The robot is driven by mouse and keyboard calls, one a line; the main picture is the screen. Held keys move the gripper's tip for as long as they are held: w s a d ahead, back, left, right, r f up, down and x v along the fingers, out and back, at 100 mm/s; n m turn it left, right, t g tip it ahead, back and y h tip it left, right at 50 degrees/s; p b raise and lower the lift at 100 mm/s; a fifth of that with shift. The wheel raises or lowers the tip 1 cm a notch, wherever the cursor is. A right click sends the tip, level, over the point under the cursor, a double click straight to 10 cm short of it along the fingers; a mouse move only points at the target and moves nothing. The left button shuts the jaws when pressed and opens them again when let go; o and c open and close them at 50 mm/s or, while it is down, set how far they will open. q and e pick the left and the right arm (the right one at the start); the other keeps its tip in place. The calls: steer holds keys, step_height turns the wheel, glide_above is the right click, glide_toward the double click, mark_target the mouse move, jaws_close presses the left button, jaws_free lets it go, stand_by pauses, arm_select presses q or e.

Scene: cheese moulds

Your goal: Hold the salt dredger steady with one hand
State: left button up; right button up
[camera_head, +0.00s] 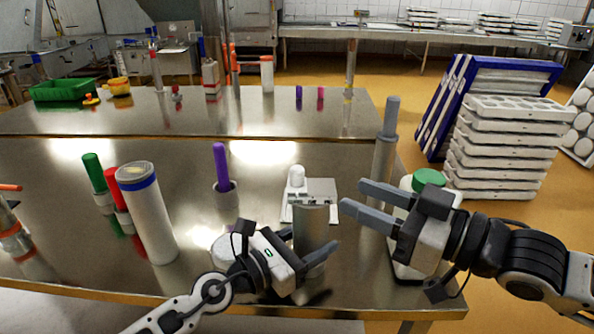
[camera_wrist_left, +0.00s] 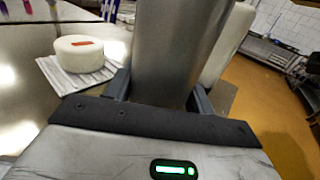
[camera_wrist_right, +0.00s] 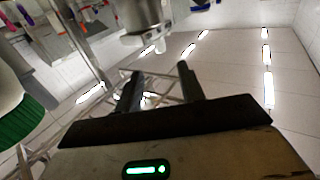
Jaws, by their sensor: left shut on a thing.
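The salt dredger, a plain grey metal cylinder (camera_head: 314,220), stands upright near the front of the steel table. My left gripper (camera_head: 312,244) is shut around it from the front, with one finger on each side. In the left wrist view the dredger (camera_wrist_left: 180,45) fills the space between the fingers (camera_wrist_left: 158,90); its top is cut off there. My right gripper (camera_head: 358,201) is open and empty, up and to the right of the dredger, apart from it. The right wrist view shows its two fingers (camera_wrist_right: 160,88) apart with nothing between them.
A white container with a green lid (camera_head: 429,178) stands beside my right gripper. Behind are a white round piece (camera_head: 297,177) on a pale mat and a tall grey cylinder (camera_head: 384,150). A white cylinder with a blue band (camera_head: 150,220) and a purple-handled tool (camera_head: 220,162) stand left.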

mark_target(303, 175)
steer(key=x, duration=1.1)
steer(key=shift+w+a, duration=0.2)
steer(key=shift+a, duration=0.15)
